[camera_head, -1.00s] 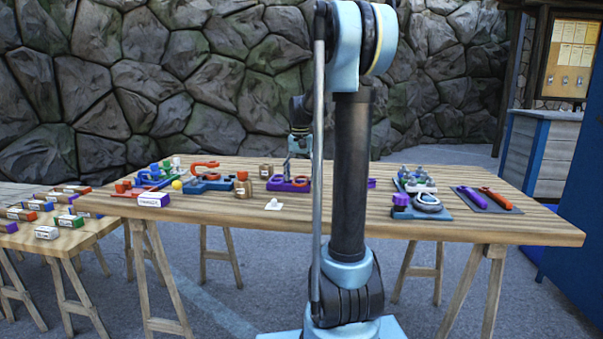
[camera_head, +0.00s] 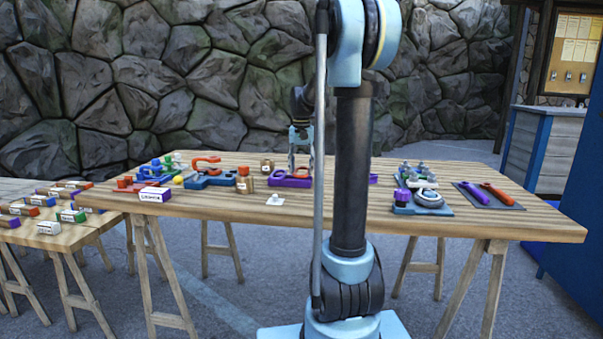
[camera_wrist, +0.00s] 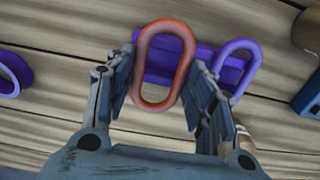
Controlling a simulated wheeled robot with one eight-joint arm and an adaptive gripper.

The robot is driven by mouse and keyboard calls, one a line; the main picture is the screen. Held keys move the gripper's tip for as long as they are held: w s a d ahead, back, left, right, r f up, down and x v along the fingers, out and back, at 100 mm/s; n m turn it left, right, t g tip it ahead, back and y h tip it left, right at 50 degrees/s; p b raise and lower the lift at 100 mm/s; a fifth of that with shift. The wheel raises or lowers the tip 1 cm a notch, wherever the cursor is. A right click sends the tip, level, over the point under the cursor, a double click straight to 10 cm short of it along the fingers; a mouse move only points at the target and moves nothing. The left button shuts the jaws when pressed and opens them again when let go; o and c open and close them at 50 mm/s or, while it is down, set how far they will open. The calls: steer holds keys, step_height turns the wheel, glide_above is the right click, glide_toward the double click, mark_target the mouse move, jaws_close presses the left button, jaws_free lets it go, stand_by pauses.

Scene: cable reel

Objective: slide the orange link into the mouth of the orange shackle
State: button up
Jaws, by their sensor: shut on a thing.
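My gripper (camera_wrist: 160,85) is shut on the orange link (camera_wrist: 145,68), an upright oval ring in the wrist view, with one finger on each side. In the head view my gripper (camera_head: 301,150) is above the purple tray (camera_head: 288,182), beside my own column; the held link is too small to make out there.
A white-labelled box (camera_head: 154,194) lies at the left. Blue fixtures (camera_head: 422,203) and a dark mat with purple and orange tools (camera_head: 485,194) are at the right.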

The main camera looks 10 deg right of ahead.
steer(key=shift+r, duration=2.7)
steer(key=shift+a, duration=0.15)
